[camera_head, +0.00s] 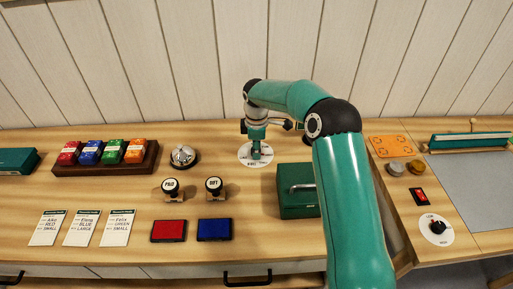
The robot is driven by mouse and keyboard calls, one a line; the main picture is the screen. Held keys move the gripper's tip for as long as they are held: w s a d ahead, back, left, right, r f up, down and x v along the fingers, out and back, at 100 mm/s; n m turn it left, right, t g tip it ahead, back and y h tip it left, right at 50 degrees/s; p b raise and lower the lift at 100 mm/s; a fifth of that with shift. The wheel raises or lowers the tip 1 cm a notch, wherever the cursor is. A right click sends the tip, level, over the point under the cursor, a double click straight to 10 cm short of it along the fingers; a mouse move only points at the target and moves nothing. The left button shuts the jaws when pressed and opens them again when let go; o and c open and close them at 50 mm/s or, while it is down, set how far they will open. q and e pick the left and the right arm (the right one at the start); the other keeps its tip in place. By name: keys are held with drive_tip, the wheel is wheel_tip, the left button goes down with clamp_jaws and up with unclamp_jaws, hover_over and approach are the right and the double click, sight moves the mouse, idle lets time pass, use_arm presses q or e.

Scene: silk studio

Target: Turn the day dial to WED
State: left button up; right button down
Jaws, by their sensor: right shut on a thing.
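The day dial (244,160) is a white disc lying on the back of the wooden counter, just left of my right arm. Its lettering is too small to read, so I cannot tell which day it points to. My right gripper (256,151) points down over the middle of the disc and is shut on the dial's knob, which it mostly hides. My left gripper does not show in the head view.
A silver bell (184,155) stands left of the dial. A green box (297,205) with a handle stands in front of it. Two stamps, red and blue pads (168,231) and several cards lie further forward. Another dial (437,240) with a black knob is at right.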

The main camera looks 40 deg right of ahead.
drive_tip(key=shift+w+r, duration=0.1)
drive_tip(key=shift+r, duration=0.05)
drive_tip(key=c, duration=0.8)
unclamp_jaws()
drive_tip(key=r, duration=1.1)
drive_tip(key=shift+s+a+r, duration=0.2)
drive_tip(key=shift+s+r, duration=0.15)
